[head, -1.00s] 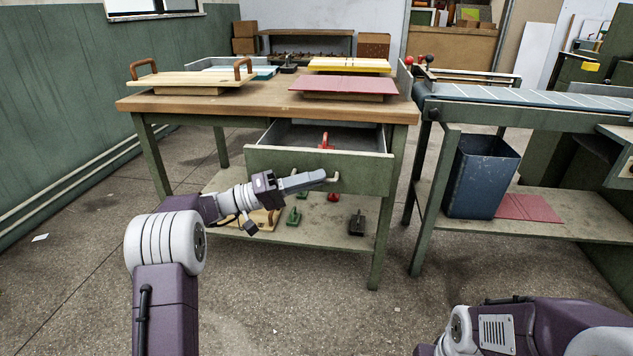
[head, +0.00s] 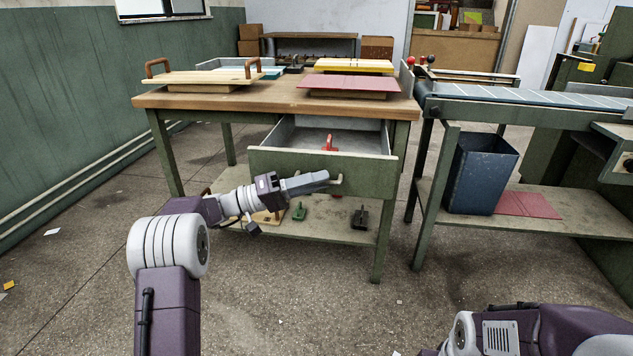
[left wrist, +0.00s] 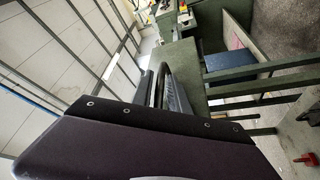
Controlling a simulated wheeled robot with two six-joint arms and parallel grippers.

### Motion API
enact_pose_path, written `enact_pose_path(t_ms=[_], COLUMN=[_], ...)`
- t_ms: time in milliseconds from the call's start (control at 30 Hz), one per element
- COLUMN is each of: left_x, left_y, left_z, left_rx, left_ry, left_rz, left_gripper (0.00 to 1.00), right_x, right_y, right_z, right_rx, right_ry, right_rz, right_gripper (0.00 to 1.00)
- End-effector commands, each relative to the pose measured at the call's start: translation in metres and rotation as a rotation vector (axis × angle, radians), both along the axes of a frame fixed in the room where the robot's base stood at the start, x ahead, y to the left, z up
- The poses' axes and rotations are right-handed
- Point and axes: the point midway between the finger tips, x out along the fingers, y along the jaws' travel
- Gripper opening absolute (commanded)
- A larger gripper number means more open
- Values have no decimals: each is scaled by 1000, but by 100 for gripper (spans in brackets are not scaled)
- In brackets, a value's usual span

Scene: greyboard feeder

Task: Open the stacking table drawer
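The stacking table (head: 205,102) has a wooden top and green legs. Its green-fronted drawer (head: 300,162) is pulled out well past the table edge, and its grey inside shows from above. A red tool (head: 330,143) is in the drawer. My left gripper (head: 326,181) is at the pale handle (head: 337,180) on the drawer front and appears shut on it, with the handle's end showing past the fingers. In the left wrist view the dark gripper body hides most of the grip, and the green drawer front (left wrist: 185,58) is beyond. My right gripper is out of view.
On the tabletop are a board with two handles (head: 205,77), a red sheet (head: 350,84) and a yellow-edged board (head: 348,66). A lower shelf (head: 330,230) holds small tools. A conveyor and a blue bin (head: 480,175) stand to the right.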

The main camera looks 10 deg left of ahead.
Motion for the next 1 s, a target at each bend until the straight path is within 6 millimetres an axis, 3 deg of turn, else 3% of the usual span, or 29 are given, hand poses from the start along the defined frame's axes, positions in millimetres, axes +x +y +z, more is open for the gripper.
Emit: enact_pose_path(t_ms=[267, 700, 1000], left_x=[0, -26, -29], left_y=[2, 77, 84], left_z=[0, -15, -20], left_rx=[0, -1, 0], left_ry=[1, 1, 1], left_rz=[1, 2, 0], left_gripper=[20, 20, 20], right_x=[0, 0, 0], right_y=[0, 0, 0], right_z=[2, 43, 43], right_rx=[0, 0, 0], right_ry=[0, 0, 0], right_rz=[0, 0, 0], right_gripper=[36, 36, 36])
